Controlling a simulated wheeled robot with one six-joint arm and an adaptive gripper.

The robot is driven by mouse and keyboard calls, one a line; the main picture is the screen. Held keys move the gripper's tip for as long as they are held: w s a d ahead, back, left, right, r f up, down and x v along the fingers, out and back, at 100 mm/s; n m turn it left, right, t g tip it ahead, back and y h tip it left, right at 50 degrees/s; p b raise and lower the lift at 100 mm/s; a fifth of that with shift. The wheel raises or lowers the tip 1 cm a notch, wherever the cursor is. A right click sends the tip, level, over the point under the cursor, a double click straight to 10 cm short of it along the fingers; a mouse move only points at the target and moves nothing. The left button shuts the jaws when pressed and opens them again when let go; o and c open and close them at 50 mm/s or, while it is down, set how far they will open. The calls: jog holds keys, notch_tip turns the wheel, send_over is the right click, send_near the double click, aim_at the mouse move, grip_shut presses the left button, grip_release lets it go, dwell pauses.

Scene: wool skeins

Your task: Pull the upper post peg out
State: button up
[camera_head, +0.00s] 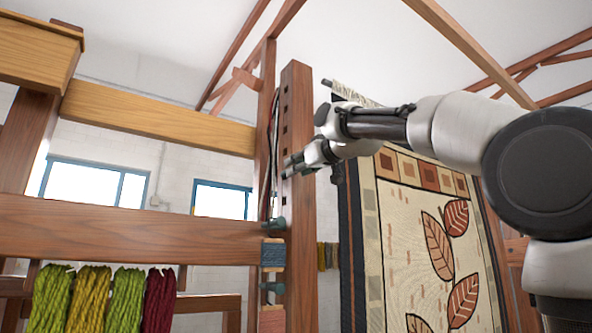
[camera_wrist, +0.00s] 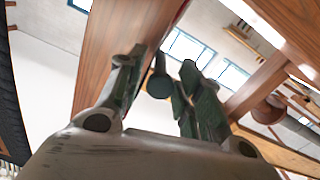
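A brown wooden post (camera_head: 298,235) with a column of square holes stands in the middle of the head view. A dark teal peg (camera_head: 275,224) sticks out low on its left side, and a second teal peg (camera_head: 270,287) is below it. My gripper (camera_head: 287,167) is at the post, higher than both pegs in the picture. In the wrist view my gripper (camera_wrist: 157,88) has its fingers apart. A teal peg (camera_wrist: 158,83) with a round end shows between them, with a gap on its left. I cannot tell whether the right finger touches it.
Wooden beams (camera_head: 120,228) run left from the post. A patterned rug (camera_head: 425,230) hangs on the right, behind my arm.

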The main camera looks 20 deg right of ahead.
jog(key=shift+x, duration=1.3)
grip_shut()
